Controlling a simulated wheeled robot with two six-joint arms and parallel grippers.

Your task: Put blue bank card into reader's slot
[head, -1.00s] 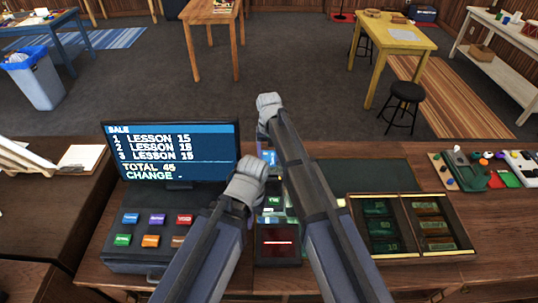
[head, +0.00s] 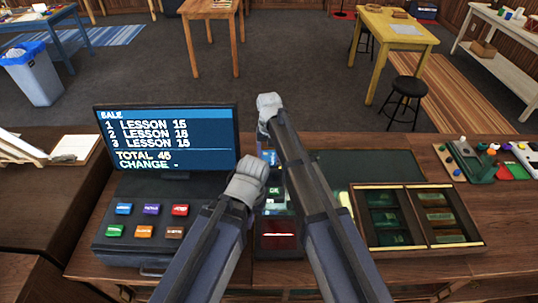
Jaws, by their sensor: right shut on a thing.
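The card reader (head: 280,239) is a dark box with a red-tinted face on the counter, low in the middle of the head view, partly behind my forearms. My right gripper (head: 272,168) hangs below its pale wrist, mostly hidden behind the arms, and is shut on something. A small blue patch (head: 269,157) shows in the gap beside it. It looks like the blue bank card, but its outline is not clear. It is apart from the reader, farther back. My left wrist (head: 246,182) is beside the gap. Its fingers are hidden.
A sale screen (head: 165,140) and a register with coloured keys (head: 145,222) stand left. Green and white items (head: 276,196) show between the arms. Small items fill the counter's far right.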

